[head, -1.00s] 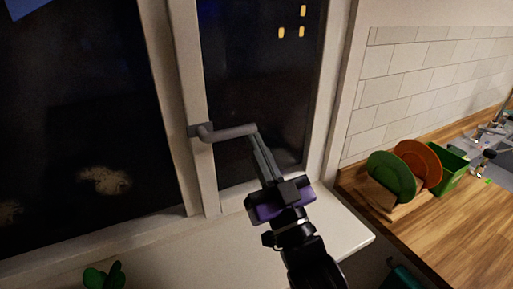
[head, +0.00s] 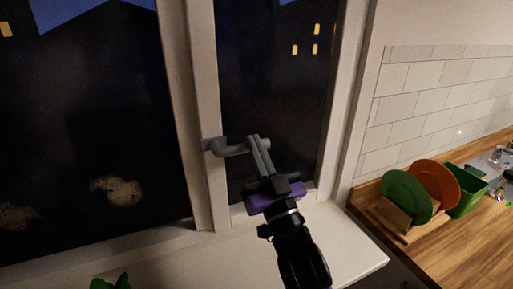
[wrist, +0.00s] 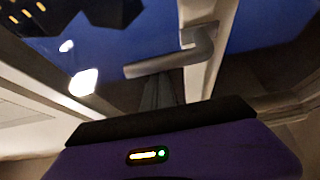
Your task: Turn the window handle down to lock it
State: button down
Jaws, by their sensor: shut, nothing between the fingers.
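The grey window handle (head: 230,149) is mounted on the pale window frame post in the head view. Its lever points right, roughly level with a slight downward slope. My gripper (head: 255,139) is shut and empty, with its fingertips at the lever's free end; whether they touch it I cannot tell. In the wrist view the handle (wrist: 170,65) crosses above my shut fingers (wrist: 158,80), and its mount sits on the frame post at the upper right. The lever's tip is partly hidden behind my fingers in the head view.
A pale windowsill (head: 345,245) runs below the window. A green plant (head: 112,283) shows at the bottom left. At right, the wooden counter (head: 455,245) holds a rack with a green plate (head: 405,195) and an orange plate (head: 437,183), beside a green container (head: 466,198).

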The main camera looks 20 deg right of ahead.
jog(key=shift+f+m+h+b, duration=0.55)
jog(key=shift+m+b, duration=0.35)
jog(key=shift+b, duration=1.75)
jog(key=a+f+m+g+h+b, duration=0.3)
jog(key=m+b, duration=0.7)
jog(key=b, duration=0.4)
jog(key=a+f+m+g+h+b, duration=0.3)
jog(key=f+m+g+h+b, duration=0.1)
jog(key=m+b, duration=0.7)
jog(key=g+b, duration=0.1)
jog(key=b, duration=0.2)
jog(key=shift+f+h, duration=0.15)
jog(key=shift+h, duration=0.2)
jog(key=shift+a, duration=0.2)
